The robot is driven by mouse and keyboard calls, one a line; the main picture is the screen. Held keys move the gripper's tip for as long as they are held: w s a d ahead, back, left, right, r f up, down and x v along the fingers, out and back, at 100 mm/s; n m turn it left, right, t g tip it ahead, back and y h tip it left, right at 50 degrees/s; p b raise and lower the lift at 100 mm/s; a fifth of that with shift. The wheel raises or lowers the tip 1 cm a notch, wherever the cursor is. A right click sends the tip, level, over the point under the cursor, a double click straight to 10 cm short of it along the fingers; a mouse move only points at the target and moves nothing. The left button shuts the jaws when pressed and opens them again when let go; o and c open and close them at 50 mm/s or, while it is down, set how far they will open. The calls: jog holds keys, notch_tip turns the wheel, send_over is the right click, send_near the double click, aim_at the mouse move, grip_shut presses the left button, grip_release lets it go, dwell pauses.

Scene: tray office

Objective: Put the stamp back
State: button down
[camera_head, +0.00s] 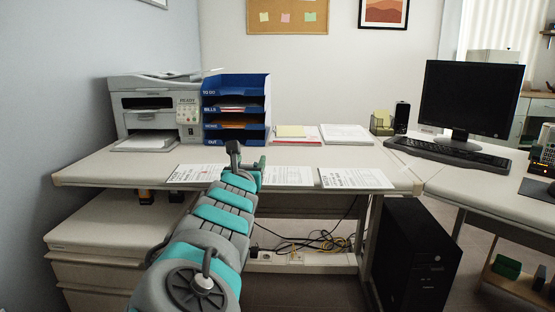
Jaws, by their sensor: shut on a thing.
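My gripper (246,162) is at the far end of my arm, over the desk in front of the blue tray stack. It is shut on a small dark thing that looks like the stamp (233,147). The arm and gripper hide most of it, so its lower end and its contact with anything below cannot be made out.
A blue tray stack (235,83) stands behind my gripper, with a printer (155,105) to its left. Paper stacks (345,134) lie at the back. A monitor (470,97) and keyboard (448,152) are on the right. Small dark-and-orange things (146,197) show under the desk's left part.

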jog(key=d+f+m+h, duration=0.1)
jog(key=d+f+h, duration=0.1)
jog(key=d+f, duration=0.6)
jog(key=d+f+m+h+p, duration=0.1)
jog(key=d+f+h, duration=0.1)
jog(key=d+f, duration=0.7)
jog(key=d, duration=0.4)
jog(key=shift+d+f+m+g+p, duration=0.25)
jog(key=shift+d+m+g+p, duration=0.05)
jog(key=shift+d+g, duration=0.1)
